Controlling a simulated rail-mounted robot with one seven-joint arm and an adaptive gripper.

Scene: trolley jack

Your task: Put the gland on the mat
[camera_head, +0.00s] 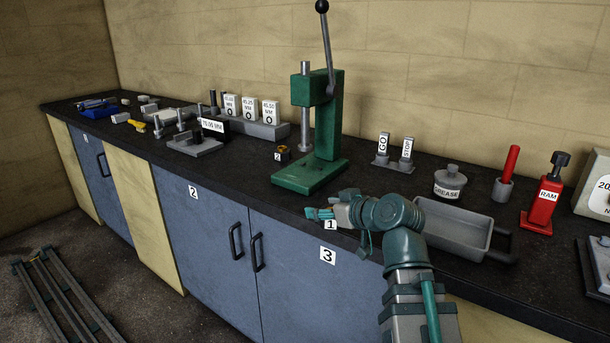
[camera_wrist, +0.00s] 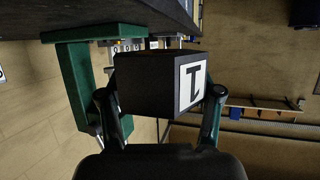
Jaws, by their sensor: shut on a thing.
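My gripper (camera_head: 322,214) is at the counter's front edge, just in front of the green press. It is shut on a dark block with a white label "1" (camera_wrist: 145,85). In the wrist view the fingers (camera_wrist: 160,95) grip the block from both sides. In the head view its label (camera_head: 331,225) shows beside the fingers and most of the block is hidden. A similar small dark block labelled "2" with a brass-coloured top (camera_head: 282,153) stands left of the press. I cannot tell which thing is the gland, and no mat is clearly recognisable.
The green lever press (camera_head: 318,175) stands close behind my gripper. A grey tray (camera_head: 450,228) lies right of my arm, with a grease pot (camera_head: 449,183) and red ram (camera_head: 541,205) beyond.

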